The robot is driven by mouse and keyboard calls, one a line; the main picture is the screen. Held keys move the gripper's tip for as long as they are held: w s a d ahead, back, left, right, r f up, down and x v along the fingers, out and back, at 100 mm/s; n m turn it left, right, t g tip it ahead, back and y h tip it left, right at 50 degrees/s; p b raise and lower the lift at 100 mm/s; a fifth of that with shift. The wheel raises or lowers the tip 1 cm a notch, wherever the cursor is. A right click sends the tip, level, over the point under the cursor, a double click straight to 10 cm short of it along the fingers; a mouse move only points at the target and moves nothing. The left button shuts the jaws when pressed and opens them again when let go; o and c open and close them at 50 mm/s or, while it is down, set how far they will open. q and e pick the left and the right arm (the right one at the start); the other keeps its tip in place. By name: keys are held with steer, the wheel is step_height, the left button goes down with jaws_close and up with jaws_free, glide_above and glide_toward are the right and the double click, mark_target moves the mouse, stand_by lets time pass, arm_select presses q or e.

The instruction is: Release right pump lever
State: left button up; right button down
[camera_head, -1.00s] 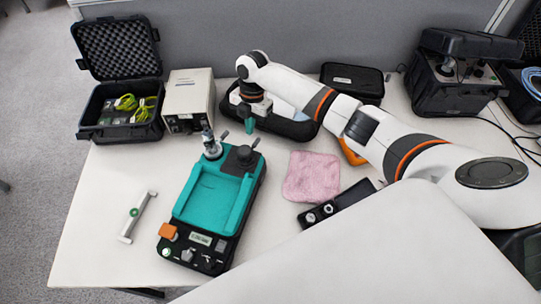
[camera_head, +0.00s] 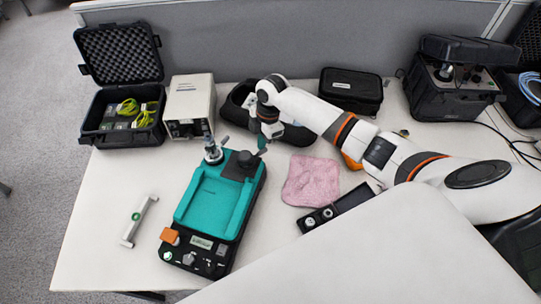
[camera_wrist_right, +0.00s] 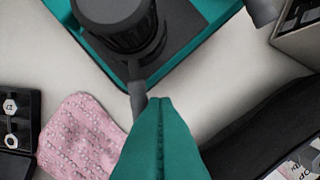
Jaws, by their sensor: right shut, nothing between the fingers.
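The calibration device (camera_head: 222,205) is a black unit with a teal tray top, lying on the white table. At its far right corner stands a dark round pump knob (camera_head: 240,165), large in the right wrist view (camera_wrist_right: 115,25). A short grey lever (camera_wrist_right: 138,95) sticks out from that knob. My right gripper (camera_head: 262,143) has teal fingers and is just beyond the knob. In the wrist view its fingertips (camera_wrist_right: 160,103) are shut together and empty, right beside the lever's end; I cannot tell whether they touch it. My left gripper is not in view.
A beige box (camera_head: 190,105) and an open black case (camera_head: 92,105) are behind, left. A white bracket (camera_head: 140,222) lies left.

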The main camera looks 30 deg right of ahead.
steer(key=shift+s+d+r+m+p, duration=0.1)
steer(key=shift+s+m+p, duration=0.25)
steer(key=shift+m, duration=0.15)
steer(key=shift+s+d+r+m+p, duration=0.1)
steer(key=shift+s+m+p, duration=0.15)
steer(key=shift+m, duration=0.25)
steer(key=s+a+m+t+p, duration=0.15)
steer(key=s+m+p, duration=0.35)
steer(key=m+p, duration=0.5)
step_height(320, 180, up, 7)
steer(key=n+p, duration=0.1)
steer(key=p, duration=0.1)
steer(key=shift+d+f+n+h, duration=0.15)
steer(key=shift+d+n+h, duration=0.15)
steer(key=shift+h, duration=0.1)
steer(key=shift+s+a, duration=0.1)
